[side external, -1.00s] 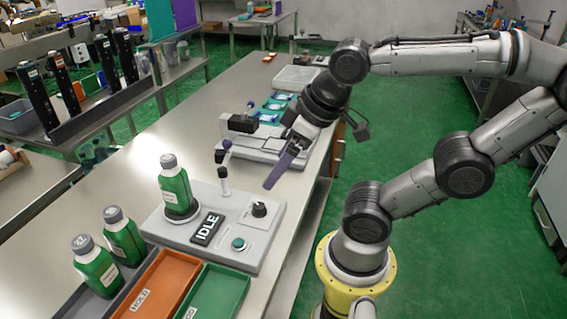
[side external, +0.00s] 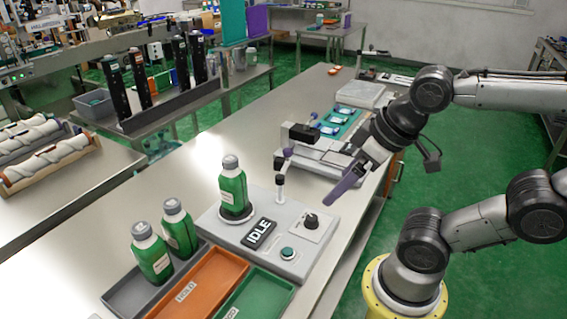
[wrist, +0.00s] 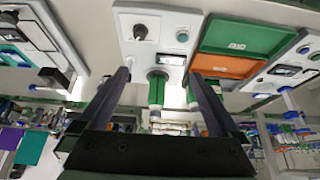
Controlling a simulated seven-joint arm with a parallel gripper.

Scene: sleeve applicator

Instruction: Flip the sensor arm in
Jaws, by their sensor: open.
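The sensor arm (side external: 280,188) is a slim pale post with a dark joint and a raised, tilted upper part. It stands at the back edge of the grey applicator base (side external: 237,243), beside the green bottle (side external: 233,190), and its upper part leans away from the bottle. The bottle stands upright on the base; it also shows in the wrist view (wrist: 157,92). My gripper (side external: 331,201) is open and empty, right of the sensor arm and above the base's back right corner. In the wrist view my two fingers (wrist: 158,75) are wide apart. I cannot make out the sensor arm there.
The base carries an IDLE display (side external: 259,233), a black knob (side external: 311,221) and a green button (side external: 288,253). Two more bottles stand in a grey tray (side external: 125,292), beside an orange tray (side external: 205,283) and a green tray (side external: 262,297). Another machine (side external: 325,160) stands behind.

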